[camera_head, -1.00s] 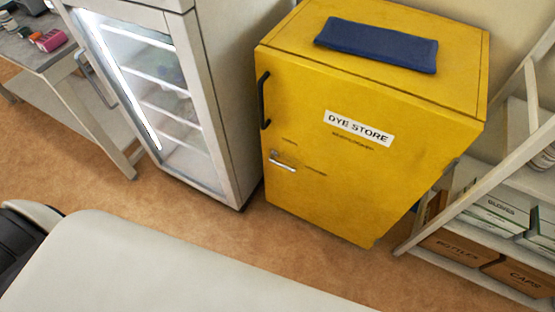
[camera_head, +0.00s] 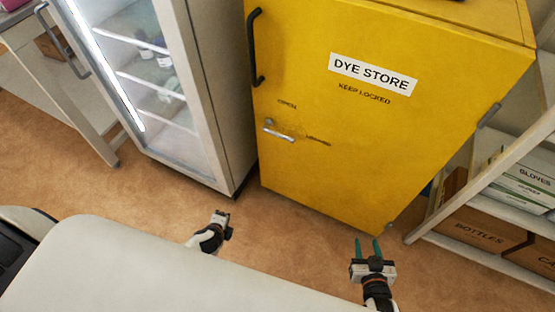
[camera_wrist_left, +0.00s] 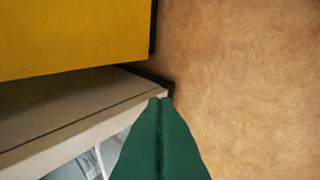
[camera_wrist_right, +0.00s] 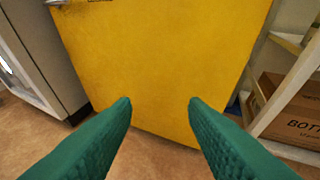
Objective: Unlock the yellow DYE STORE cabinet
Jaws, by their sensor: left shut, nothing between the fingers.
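The yellow DYE STORE cabinet (camera_head: 370,130) stands ahead with its door shut. Its black handle (camera_head: 256,48) is at the upper left of the door. A small silver latch lever (camera_head: 278,130) sits below the handle, between faint printed words; it also shows at the top edge of the right wrist view (camera_wrist_right: 56,2). My left gripper (camera_head: 222,218) is shut and empty, low in front of the gap between fridge and cabinet. In the left wrist view its green fingers (camera_wrist_left: 160,100) meet. My right gripper (camera_head: 367,246) is open and empty, low near the cabinet's bottom corner.
A glass-door fridge (camera_head: 215,90) stands left of the cabinet. A shelf rack with boxes (camera_head: 470,228) stands at the right. A pale rounded surface (camera_head: 150,265) fills the lower left foreground. The brown floor before the cabinet (camera_head: 290,225) is clear.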

